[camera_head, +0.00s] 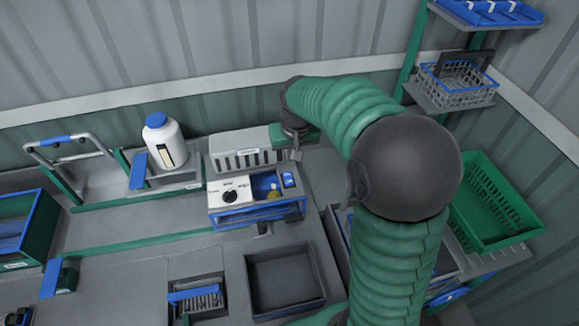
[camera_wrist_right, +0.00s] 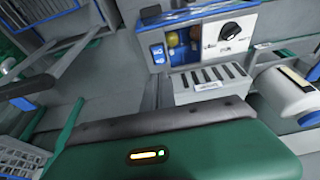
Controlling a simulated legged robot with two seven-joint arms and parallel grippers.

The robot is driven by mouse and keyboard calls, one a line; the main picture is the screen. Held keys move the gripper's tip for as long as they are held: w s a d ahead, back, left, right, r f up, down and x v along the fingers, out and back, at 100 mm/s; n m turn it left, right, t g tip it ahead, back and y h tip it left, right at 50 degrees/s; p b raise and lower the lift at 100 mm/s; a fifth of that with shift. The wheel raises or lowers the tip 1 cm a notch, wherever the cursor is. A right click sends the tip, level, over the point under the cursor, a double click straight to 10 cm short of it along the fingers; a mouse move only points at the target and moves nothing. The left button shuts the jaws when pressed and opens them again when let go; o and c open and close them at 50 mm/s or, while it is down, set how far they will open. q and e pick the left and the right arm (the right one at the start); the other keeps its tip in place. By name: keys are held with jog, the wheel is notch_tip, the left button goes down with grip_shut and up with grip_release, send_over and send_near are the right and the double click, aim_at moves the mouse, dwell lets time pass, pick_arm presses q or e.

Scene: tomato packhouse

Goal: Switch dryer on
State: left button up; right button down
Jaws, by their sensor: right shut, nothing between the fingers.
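The control box (camera_head: 255,212) has a blue frame, a white panel with a black dial (camera_head: 230,196), and a blue rocker switch (camera_head: 289,180) at its right end. In the right wrist view the switch (camera_wrist_right: 157,53) and the dial (camera_wrist_right: 231,31) also show, in a turned view. A grey slotted unit (camera_head: 247,160) with a small label stands just behind the box. My right gripper (camera_head: 297,155) is shut and empty, behind the switch and beside the slotted unit's right end, apart from the switch. Whether the switch is on cannot be told. My left gripper is not in view.
A white bottle with a blue cap (camera_head: 165,142) stands left of the slotted unit. A dark tray (camera_head: 285,283) and a brush-like item (camera_head: 196,300) lie in front. A green crate (camera_head: 495,205) is at the right, below a shelf with a wire basket (camera_head: 458,85).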

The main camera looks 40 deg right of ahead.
jog(key=b, duration=0.5)
jog(key=p, duration=0.2)
send_near(287, 174)
jog(key=shift+t, duration=0.3)
jog(key=x, duration=0.7)
jog(key=shift+s, duration=0.15)
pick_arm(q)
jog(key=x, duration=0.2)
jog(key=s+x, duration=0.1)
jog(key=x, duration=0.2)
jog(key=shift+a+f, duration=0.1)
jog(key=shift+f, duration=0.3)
